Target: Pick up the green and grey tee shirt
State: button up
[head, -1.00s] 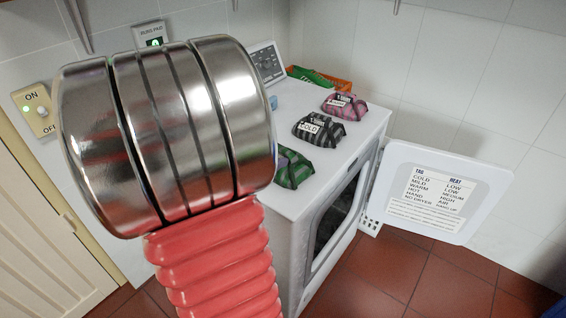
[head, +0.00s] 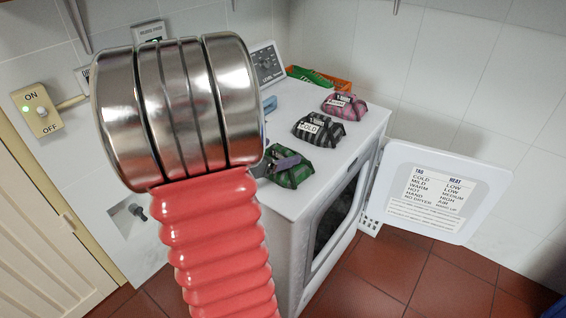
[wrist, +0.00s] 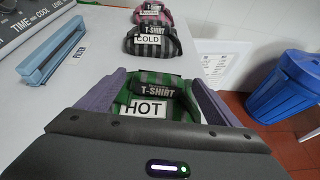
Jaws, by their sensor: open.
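The green and grey tee shirt (head: 291,168) lies folded on top of the white dryer, at the near left of the row of shirts. In the wrist view the tee shirt (wrist: 152,103) carries a black T-SHIRT label and a white HOT tag. My gripper (wrist: 150,80) is open, with its two purple-grey fingers on either side of the shirt. In the head view one finger shows against the shirt, and the metal and red arm hides most of my gripper. I cannot tell whether the fingers touch the cloth.
A black and grey shirt tagged COLD (head: 318,128) and a pink striped shirt (head: 344,106) lie farther along the dryer top (head: 355,140). A blue filter handle (wrist: 52,55) is left of my gripper. The dryer door (head: 440,190) hangs open. A blue bin (wrist: 285,90) stands right.

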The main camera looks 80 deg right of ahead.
jog(key=shift+s+d+f, duration=0.25)
jog(key=shift+d, duration=0.2)
jog(key=shift+c, duration=0.6)
jog(key=c, duration=1.7)
jog(key=shift+r, duration=0.15)
jog(key=shift+c, duration=0.2)
notch_tip(320, 180, up, 10)
